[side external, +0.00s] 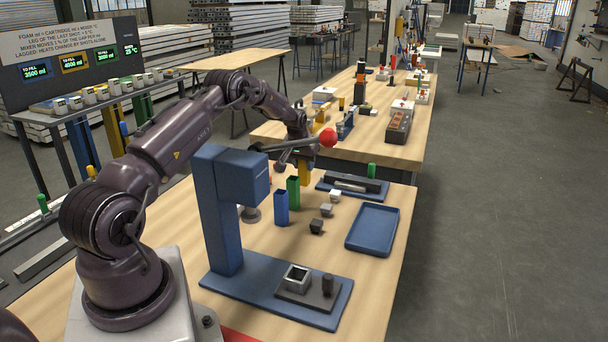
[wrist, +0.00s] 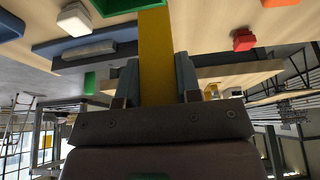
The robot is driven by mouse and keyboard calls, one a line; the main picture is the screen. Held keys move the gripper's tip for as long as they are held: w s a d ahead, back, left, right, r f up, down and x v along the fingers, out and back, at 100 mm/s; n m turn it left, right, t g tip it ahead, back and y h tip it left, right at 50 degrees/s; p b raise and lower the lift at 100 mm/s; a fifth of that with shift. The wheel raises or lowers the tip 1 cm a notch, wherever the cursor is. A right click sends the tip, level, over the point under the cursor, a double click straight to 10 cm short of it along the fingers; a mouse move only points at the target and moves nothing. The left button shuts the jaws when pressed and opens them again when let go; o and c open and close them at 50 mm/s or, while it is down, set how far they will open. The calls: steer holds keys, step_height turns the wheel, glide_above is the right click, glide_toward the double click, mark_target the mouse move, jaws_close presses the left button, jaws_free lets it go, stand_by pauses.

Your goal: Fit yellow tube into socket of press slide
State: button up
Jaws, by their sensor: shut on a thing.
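The yellow tube (side external: 304,173) is upright under my gripper (side external: 302,158), beyond the green tube. In the wrist view, the yellow tube (wrist: 155,55) lies between my two fingers (wrist: 157,82), which are shut on it. I cannot tell whether its lower end touches the table. The blue press frame (side external: 222,205) stands nearer the side camera. The press slide (side external: 309,294) is a dark plate on the press base, with a square, grey, open-topped socket (side external: 297,277) and a dark knob (side external: 327,285). The socket looks empty and is well apart from the tube.
A green tube (side external: 293,193) and a blue tube (side external: 281,208) stand close by the yellow one. Several small blocks (side external: 326,210) lie to their right. A blue tray (side external: 372,230) is farther right. Table between blocks and slide is clear.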

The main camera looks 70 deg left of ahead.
mark_target(303, 167)
steer(key=shift+f, duration=1.65)
steer(key=shift+f, duration=0.1)
steer(key=shift+f, duration=0.15)
steer(key=o, duration=0.9)
